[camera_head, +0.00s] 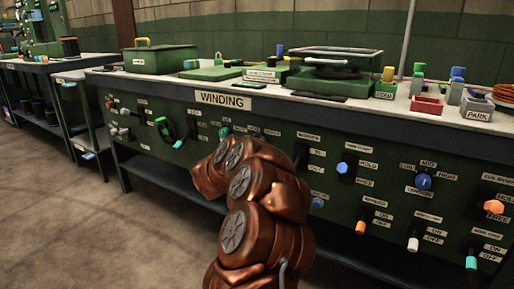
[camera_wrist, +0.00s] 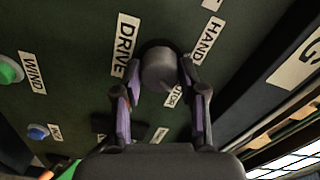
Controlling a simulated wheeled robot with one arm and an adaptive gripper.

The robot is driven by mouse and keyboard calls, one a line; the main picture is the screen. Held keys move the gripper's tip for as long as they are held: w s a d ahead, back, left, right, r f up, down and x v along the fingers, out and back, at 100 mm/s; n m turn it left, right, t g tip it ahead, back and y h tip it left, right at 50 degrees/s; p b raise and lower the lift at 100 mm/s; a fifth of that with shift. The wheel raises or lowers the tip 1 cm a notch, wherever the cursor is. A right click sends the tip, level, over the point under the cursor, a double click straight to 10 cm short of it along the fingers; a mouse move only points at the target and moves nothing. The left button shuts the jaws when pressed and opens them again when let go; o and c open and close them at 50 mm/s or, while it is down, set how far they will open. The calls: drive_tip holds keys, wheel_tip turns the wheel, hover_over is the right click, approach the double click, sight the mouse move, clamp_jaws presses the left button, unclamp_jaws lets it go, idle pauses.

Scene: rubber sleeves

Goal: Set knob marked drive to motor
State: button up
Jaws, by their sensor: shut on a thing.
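The drive knob (camera_wrist: 158,66) is a grey round knob on the dark green panel, in the upper middle of the wrist view. The DRIVE label (camera_wrist: 124,45) is on its left, the HAND label (camera_wrist: 207,40) on its upper right, and the MOTOR label (camera_wrist: 174,97) just below right, partly covered. My gripper (camera_wrist: 160,76) is shut on the knob, one finger with a purple pad on each side. I cannot tell for certain which label the knob points to. In the head view my copper arm hides the knob and gripper.
The WIND label (camera_wrist: 33,72) and a green button (camera_wrist: 9,70) are on the panel at left, with a blue button (camera_wrist: 38,132) below. In the head view the long bench panel carries a WINDING sign (camera_head: 223,99) and several other knobs and switches. The floor in front is clear.

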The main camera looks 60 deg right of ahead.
idle(0.4)
drive_tip(key=o, duration=1.1)
drive_tip(key=shift+o, duration=0.2)
drive_tip(key=a, duration=1.2)
drive_tip(key=shift+s, duration=0.25)
